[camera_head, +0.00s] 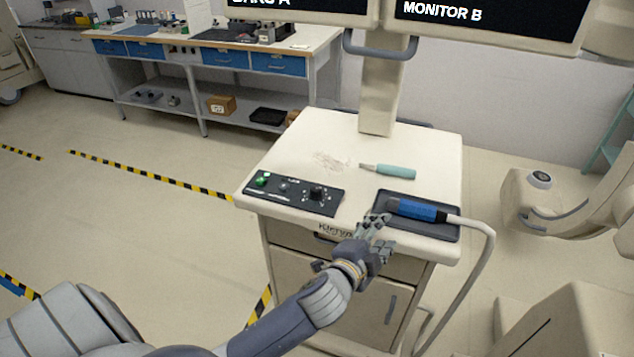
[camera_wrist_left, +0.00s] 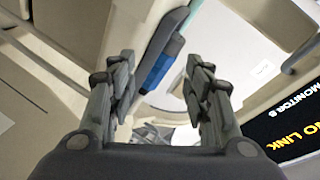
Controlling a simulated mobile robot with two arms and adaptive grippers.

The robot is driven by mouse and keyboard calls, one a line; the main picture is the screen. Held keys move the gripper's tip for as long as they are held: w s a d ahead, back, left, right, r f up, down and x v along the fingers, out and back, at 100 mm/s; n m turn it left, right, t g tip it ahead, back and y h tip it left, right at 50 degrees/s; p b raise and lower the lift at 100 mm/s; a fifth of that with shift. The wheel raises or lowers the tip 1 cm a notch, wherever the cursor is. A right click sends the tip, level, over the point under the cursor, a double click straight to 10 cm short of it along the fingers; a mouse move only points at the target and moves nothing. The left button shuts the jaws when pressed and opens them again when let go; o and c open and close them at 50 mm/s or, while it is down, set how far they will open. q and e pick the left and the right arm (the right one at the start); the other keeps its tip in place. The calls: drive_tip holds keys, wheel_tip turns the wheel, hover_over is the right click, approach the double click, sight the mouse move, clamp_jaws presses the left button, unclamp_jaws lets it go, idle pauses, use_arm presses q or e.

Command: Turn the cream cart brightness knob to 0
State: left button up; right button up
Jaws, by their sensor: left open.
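The cream cart (camera_head: 330,140) stands in the middle of the head view. A black control panel (camera_head: 293,192) lies at the front left of its top, with a green lit button (camera_head: 263,179) and a dark round knob (camera_head: 316,193) on its right part. The markings around the knob are too small to read. My left gripper (camera_head: 376,222) is at the cart's front edge, right of the panel and in front of the black tray, apart from the knob. In the left wrist view the left gripper's fingers (camera_wrist_left: 160,85) are spread with nothing between them. My right gripper is not in view.
A blue handheld probe (camera_head: 418,210) with a pale cable lies in a black tray (camera_head: 445,232). A teal-handled tool (camera_head: 393,171) lies behind. Monitors (camera_head: 485,20) rise on a post above the cart. A workbench (camera_head: 215,50) stands back left. Floor left is clear.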

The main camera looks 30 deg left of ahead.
use_arm(q)
drive_tip(key=w+d+r+m+h, duration=0.3)
drive_tip(key=d+r+m+h, duration=0.45)
drive_tip(key=m, duration=0.35)
drive_tip(key=w+d+r+m+h, duration=0.3)
drive_tip(key=d+r+m+h, duration=0.4)
drive_tip(key=m, duration=0.4)
drive_tip(key=m+g+y+p, duration=0.1)
drive_tip(key=m+g+y, duration=1.4)
drive_tip(key=m, duration=0.8)
hover_over(317, 189)
wheel_tip(317, 189, down, 3)
wheel_tip(317, 189, down, 9)
drive_tip(key=p, duration=0.3)
drive_tip(key=shift+a+f, duration=0.1)
drive_tip(key=shift+f, duration=0.55)
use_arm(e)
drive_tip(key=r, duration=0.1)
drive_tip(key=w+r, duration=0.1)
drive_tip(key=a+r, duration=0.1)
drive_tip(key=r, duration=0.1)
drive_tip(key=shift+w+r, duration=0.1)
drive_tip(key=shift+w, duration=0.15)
